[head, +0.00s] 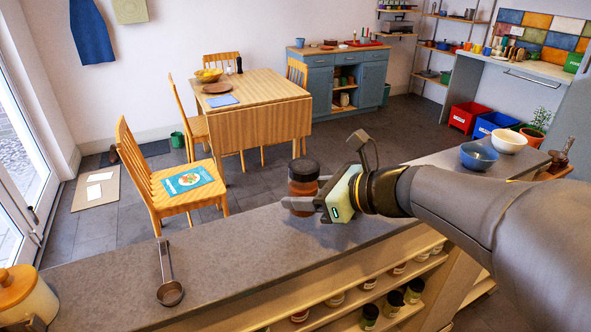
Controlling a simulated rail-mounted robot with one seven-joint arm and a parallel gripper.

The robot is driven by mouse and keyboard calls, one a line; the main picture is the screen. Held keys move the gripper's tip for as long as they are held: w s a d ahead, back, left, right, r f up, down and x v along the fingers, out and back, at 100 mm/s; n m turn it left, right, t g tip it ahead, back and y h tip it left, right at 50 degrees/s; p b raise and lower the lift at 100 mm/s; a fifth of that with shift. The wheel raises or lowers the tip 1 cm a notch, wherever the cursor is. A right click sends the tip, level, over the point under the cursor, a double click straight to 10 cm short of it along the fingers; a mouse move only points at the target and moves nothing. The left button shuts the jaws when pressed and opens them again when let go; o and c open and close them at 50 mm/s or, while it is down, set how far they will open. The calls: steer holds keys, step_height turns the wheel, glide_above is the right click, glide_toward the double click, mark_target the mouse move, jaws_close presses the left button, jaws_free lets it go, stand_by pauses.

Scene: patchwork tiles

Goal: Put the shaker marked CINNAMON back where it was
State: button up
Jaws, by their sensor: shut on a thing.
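A shaker (303,188) with a black lid and a brown-orange body is upright over the grey counter (235,245). My gripper (302,204) is shut on it, with the fingers around its lower body. I cannot tell whether its base touches the counter. No marking on it is readable from here. Below the counter top, shelves (330,287) hold several small jars with dark or pale lids, among them a dark-lidded jar (413,290). Their labels are too small to read, and the counter edge hides part of the upper shelf.
A metal measuring scoop (169,290) lies on the counter's left part, near a cream canister (25,297) with an orange lid. A blue bowl (478,156) and a white bowl (508,141) stand at the counter's far right end. The counter between scoop and gripper is clear.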

steer(key=shift+a+f, duration=0.2)
steer(key=shift+f, duration=0.75)
steer(key=shift+a+f, duration=0.2)
steer(key=shift+f, duration=0.75)
steer(key=shift+f, duration=0.15)
steer(key=o, duration=1.1)
steer(key=shift+s+d+r, duration=0.1)
steer(key=shift+d+r, duration=0.05)
steer(key=shift+r, duration=0.1)
steer(key=v, duration=1.1)
steer(key=shift+s+d+r+b, duration=0.1)
steer(key=shift+d+r+b, duration=0.05)
steer(key=shift+d+b, duration=0.15)
